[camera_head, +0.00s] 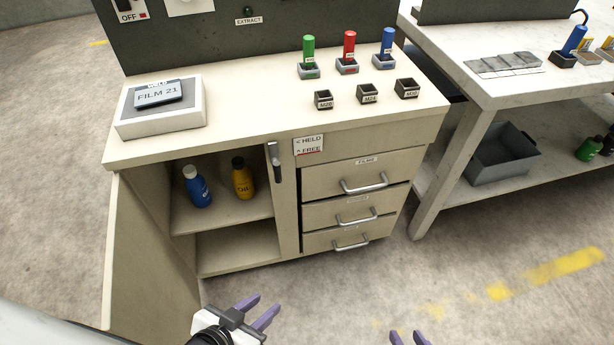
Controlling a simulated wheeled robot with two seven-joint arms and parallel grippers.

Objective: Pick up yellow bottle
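The yellow bottle (242,178) has a dark cap and stands upright on the upper shelf of the open cabinet, under the left part of the counter. A blue bottle (197,187) with a white cap stands just to its left. My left gripper (257,308) is below and in front of the cabinet, over the floor, well apart from the bottle. Its two purple fingers are spread with nothing between them. My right gripper (409,339) shows only its purple fingertips at the bottom edge, apart from each other and with nothing seen between them.
The cabinet door (150,255) stands open at left. A dark lever (275,162) hangs on the post right of the opening, beside drawers with handles (364,184). The counter holds a FILM 21 box (160,108) and several sockets. Floor in front is clear.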

